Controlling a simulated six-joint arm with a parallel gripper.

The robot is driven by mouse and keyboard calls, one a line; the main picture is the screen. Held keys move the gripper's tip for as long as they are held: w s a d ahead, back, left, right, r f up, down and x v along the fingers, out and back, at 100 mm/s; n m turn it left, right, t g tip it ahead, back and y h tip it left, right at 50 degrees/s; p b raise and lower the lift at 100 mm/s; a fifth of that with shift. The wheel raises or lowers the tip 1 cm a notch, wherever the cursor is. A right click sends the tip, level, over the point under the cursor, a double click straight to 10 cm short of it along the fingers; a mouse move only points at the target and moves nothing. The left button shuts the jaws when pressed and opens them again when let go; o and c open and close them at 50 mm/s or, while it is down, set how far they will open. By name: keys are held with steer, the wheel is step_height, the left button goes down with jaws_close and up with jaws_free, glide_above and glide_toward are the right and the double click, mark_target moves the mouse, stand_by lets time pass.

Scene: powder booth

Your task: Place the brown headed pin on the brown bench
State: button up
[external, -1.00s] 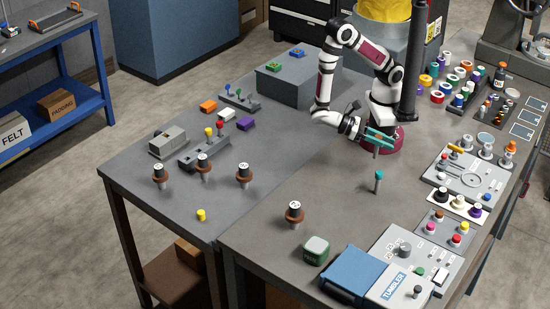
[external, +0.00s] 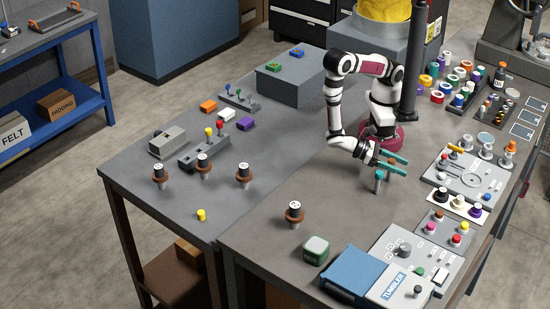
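My gripper (external: 392,163) has teal fingers and is low over the brownish-grey bench (external: 345,205), in front of my base. A small brown head shows between the fingers, with a grey shank below; this looks like the brown headed pin (external: 390,161), held upright.
A greyer bench (external: 135,180) adjoins at left with several brown-collared posts. Another such post (external: 294,212), a green-and-white box (external: 316,249) and a blue-lidded tumbler (external: 352,272) stand toward the front. Panels with coloured knobs (external: 463,180) line the right. The middle of the brownish bench is clear.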

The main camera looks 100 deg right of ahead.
steer(key=shift+r, duration=0.1)
stand_by(0.3)
steer(key=v, duration=1.1)
steer(key=w+d+r+m+t+h, duration=0.1)
steer(key=w+d+r+t+h, duration=0.1)
steer(key=d+r+t, duration=1)
steer(key=d+r+h, duration=0.1)
steer(key=d+r, duration=0.1)
steer(key=d, duration=0.1)
steer(key=shift+w+r+t, duration=0.15)
steer(key=shift+t, duration=0.25)
steer(key=shift+o, duration=0.6)
steer(key=shift+d+t+h, duration=0.3)
steer(key=shift+d, duration=0.1)
steer(key=shift+a, duration=0.15)
